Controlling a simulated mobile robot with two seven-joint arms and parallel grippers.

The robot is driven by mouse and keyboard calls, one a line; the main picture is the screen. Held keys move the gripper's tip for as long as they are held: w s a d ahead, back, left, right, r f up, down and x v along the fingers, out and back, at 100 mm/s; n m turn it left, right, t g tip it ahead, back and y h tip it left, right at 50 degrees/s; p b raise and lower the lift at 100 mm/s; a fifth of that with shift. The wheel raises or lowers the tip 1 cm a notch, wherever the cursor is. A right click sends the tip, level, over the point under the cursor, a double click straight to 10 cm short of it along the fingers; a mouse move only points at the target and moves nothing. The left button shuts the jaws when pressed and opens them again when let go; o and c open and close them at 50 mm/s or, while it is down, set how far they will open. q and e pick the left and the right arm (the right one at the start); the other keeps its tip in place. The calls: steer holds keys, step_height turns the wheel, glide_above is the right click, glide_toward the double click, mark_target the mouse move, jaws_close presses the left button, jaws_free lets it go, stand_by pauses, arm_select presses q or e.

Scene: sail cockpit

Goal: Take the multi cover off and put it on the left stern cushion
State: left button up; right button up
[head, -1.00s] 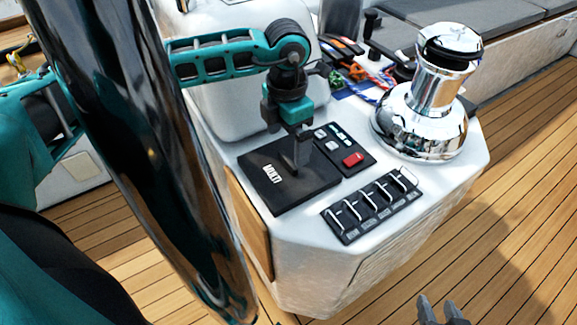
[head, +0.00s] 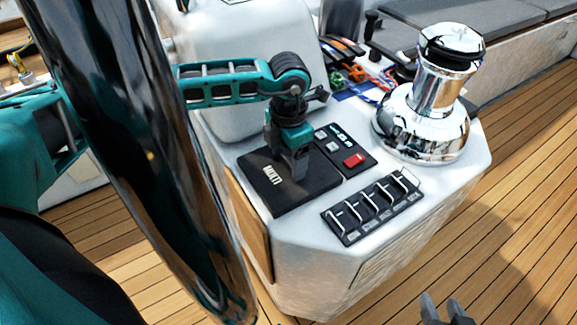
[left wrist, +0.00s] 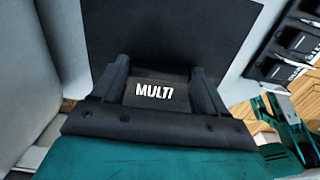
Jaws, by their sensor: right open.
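The multi cover (head: 305,195) is a flat black square marked "MULTI", lying on the white console. My left gripper (head: 293,172) is low over it, pointing down. In the left wrist view the cover (left wrist: 160,35) lies beyond the gripper, and the fingers (left wrist: 160,82) stand apart on either side of the label. Whether the fingertips touch the cover is unclear. My right gripper (head: 447,310) shows only its fingertips at the bottom edge, open and empty. Grey cushions (head: 480,32) lie on the bench at the upper right; which one is the left stern cushion is unclear.
A chrome winch (head: 430,105) stands on the console to the right of the cover. A button panel (head: 345,150) and a switch row (head: 372,205) sit beside the cover. A large dark glossy tube (head: 140,150) crosses the left side. The teak floor (head: 510,210) at right is clear.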

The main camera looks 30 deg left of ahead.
arm_select(q)
steer(key=c, duration=0.6)
steer(key=shift+r, duration=0.15)
